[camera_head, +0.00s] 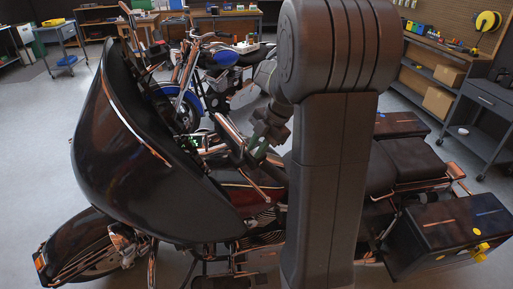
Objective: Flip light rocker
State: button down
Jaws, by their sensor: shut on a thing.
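A black motorcycle (130,150) with a large front fairing fills the front of the view, its front wheel at the lower left. My gripper (256,146) reaches down to the handlebar area behind the fairing, in front of the rider's seat. Its jaws are shut on a small part at the handlebar grip (232,133). The part is too small and dark to make out. The light rocker cannot be told apart from the other handlebar controls, so its position is unclear.
My arm covers the middle right of the view and hides part of the seat. Black side cases (450,235) are at the right. A blue motorcycle (222,82) stands behind. A dark tool cart (488,110) and a pegboard wall are at the right. Grey floor lies open at the left.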

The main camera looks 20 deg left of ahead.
jog(key=c, duration=1.3)
grip_release()
jog(key=v, duration=1.3)
jog(key=shift+w+d+r+b, duration=0.1)
jog(key=shift+d+r+b, duration=0.05)
jog(key=shift+r+b, duration=0.25)
jog(key=shift+f, duration=0.15)
jog(key=x, duration=1.3)
jog(key=shift+p, duration=0.4)
jog(key=shift+s+a+f, duration=0.2)
jog(key=shift+f, duration=0.05)
jog(key=shift+t, duration=0.3)
